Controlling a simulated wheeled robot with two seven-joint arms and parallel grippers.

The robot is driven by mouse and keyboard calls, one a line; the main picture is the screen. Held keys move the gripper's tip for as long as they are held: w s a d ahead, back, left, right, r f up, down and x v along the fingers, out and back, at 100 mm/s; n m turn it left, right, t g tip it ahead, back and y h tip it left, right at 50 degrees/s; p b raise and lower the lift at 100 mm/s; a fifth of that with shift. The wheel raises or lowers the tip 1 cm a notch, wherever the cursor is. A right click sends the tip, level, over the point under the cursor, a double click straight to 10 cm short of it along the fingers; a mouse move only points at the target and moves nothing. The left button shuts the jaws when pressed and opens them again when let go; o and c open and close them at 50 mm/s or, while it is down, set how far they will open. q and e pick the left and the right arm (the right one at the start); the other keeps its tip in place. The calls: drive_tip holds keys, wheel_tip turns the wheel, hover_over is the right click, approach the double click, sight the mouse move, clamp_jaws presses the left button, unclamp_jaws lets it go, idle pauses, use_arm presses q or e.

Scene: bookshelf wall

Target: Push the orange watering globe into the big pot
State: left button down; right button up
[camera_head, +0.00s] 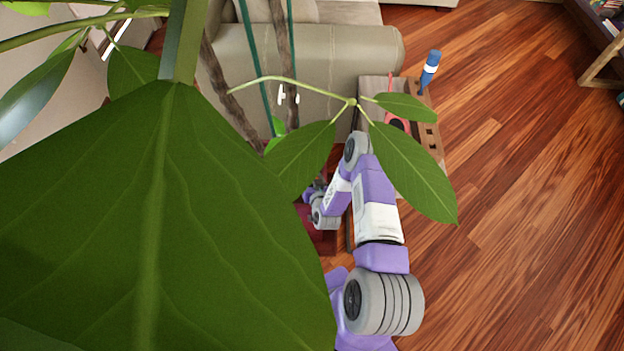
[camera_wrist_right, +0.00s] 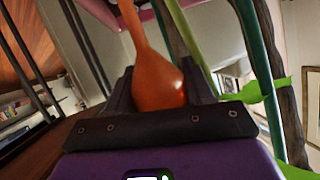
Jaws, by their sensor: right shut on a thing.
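The orange watering globe (camera_wrist_right: 155,82) is between the dark fingers of my right gripper (camera_wrist_right: 160,92) in the right wrist view. The fingers are shut on its rounded body, and its narrower neck runs toward the top of the picture. In the head view my right arm reaches to the dark red big pot (camera_head: 323,241), of which only a part shows. The right gripper's fingers and the globe cannot be made out there, behind the arm and leaves. The pot's opening is hidden. My left gripper is not in view.
A large green leaf (camera_head: 160,240) blocks the head view's left half. Plant stems (camera_wrist_right: 286,75) and green stakes (camera_wrist_right: 258,68) stand close beside the gripper. A small wooden table (camera_head: 431,138) holds a blue bottle (camera_head: 430,70). A beige sofa (camera_head: 330,55) stands behind; floor at right is clear.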

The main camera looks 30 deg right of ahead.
drive_tip(key=shift+r+p, duration=3.5)
drive_tip(key=shift+r, duration=1.25)
drive_tip(key=shift+f, duration=0.1)
